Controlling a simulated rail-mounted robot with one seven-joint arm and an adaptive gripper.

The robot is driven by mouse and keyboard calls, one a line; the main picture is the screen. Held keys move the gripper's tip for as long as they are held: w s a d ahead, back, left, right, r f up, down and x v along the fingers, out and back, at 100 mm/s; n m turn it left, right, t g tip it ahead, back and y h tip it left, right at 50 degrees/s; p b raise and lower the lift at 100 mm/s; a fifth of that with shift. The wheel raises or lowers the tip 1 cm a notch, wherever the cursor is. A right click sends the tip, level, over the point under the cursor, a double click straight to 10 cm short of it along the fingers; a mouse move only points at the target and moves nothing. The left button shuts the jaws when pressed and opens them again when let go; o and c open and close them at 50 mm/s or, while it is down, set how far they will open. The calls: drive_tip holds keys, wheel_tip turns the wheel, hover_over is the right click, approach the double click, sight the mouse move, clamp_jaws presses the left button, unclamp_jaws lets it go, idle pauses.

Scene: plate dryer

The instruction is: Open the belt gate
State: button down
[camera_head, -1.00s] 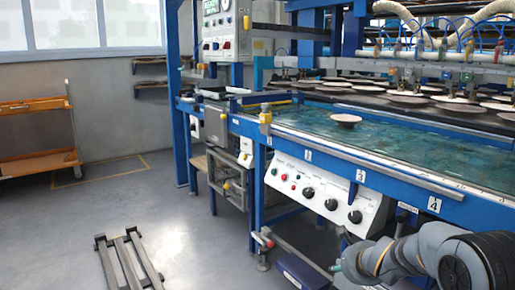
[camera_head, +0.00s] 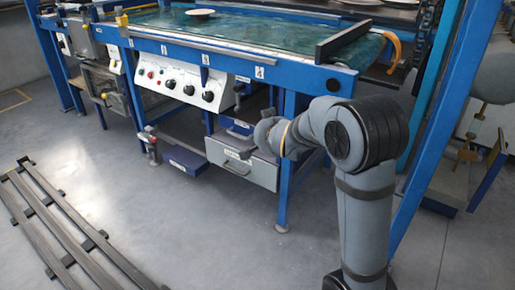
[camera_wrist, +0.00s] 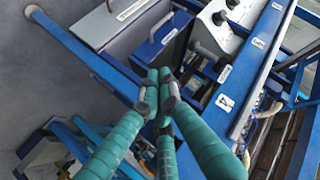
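The belt (camera_head: 240,30) is a long green surface on a blue frame in the head view. A dark bar (camera_head: 343,42) lies across its right end, with an orange curved handle (camera_head: 392,48) beside it. I cannot tell for sure whether this bar is the belt gate. My gripper has teal fingers (camera_wrist: 160,76) in the wrist view, with the tips together and nothing seen between them. It is in front of the blue frame, below belt height, apart from the bar and handle. In the head view the gripper is mostly hidden by my arm.
A white control panel (camera_head: 178,82) with knobs is on the frame's front. A grey drawer box (camera_head: 242,162) stands under the belt. A blue post (camera_head: 447,110) rises right of my arm. Dark rails (camera_head: 70,235) lie on the floor at left. The floor between is clear.

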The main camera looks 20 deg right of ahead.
drive_tip(key=w+d+r+n+t+p, duration=0.1)
drive_tip(key=d+r+n+t, duration=0.1)
drive_tip(key=r+n, duration=0.4)
drive_tip(key=w+d+r+n+t+h+p, duration=0.1)
drive_tip(key=d+r+n+p, duration=0.1)
drive_tip(key=d+r+n, duration=0.2)
drive_tip(key=w+d+r+n+t+h+p, duration=0.1)
drive_tip(key=w+d+r+n+t, duration=0.1)
drive_tip(key=r+n, duration=0.8)
drive_tip(key=shift+d+n+t, duration=0.3)
drive_tip(key=shift+d+n, duration=0.3)
drive_tip(key=shift+d, duration=0.1)
